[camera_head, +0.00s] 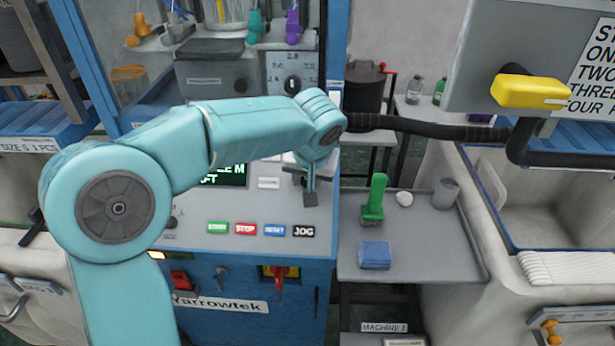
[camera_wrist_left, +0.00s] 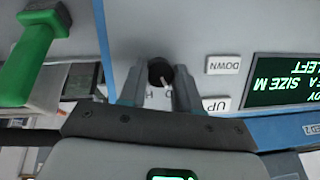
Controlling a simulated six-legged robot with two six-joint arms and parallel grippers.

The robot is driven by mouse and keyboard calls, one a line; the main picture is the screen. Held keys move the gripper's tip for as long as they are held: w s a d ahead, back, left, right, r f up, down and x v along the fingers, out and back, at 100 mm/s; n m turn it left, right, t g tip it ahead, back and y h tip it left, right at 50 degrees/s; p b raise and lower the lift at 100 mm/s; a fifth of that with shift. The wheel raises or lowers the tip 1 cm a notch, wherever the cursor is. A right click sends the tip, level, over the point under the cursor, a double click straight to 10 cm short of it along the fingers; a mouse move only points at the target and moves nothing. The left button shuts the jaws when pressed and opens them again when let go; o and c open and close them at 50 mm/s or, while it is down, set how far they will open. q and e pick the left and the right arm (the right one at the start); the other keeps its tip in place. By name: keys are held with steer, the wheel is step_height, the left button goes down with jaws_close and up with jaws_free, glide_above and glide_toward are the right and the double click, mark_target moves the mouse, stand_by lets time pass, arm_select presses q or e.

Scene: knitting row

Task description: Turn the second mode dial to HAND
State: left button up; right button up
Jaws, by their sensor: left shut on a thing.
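A black dial (camera_wrist_left: 160,72) with a short white mark sits on the grey panel in the left wrist view. My left gripper (camera_wrist_left: 160,82) is shut on it, one finger on each side. The white mark points down and slightly right in that view, towards partly covered lettering where an H and a D show. In the head view my left gripper (camera_head: 309,190) reaches down to the right part of the control panel (camera_head: 318,222), and the dial is hidden there. My right gripper is in neither view.
START, STOP, RESET and JOG buttons (camera_head: 260,230) line the panel front. UP and DOWN buttons (camera_wrist_left: 222,65) and a green-lettered display (camera_wrist_left: 285,78) lie close to the gripper. A green-handled brush (camera_head: 374,200) and blue block (camera_head: 375,255) stand on the grey side table (camera_head: 430,260).

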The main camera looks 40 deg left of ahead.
arm_select(q)
steer(key=m, duration=0.3)
steer(key=m+y, duration=0.1)
steer(key=m, duration=0.1)
steer(key=shift+d+m+y, duration=0.1)
steer(key=shift+m+y, duration=0.2)
steer(key=shift+m, duration=0.1)
steer(key=m+y+b, duration=0.1)
steer(key=m, duration=0.4)
steer(key=shift+t, duration=0.3)
steer(key=o, duration=1.1)
steer(key=shift+c, duration=0.2)
steer(key=v, duration=1.6)
steer(key=shift+d+p, duration=0.35)
steer(key=shift+p, duration=0.05)
steer(key=shift+s, duration=0.15)
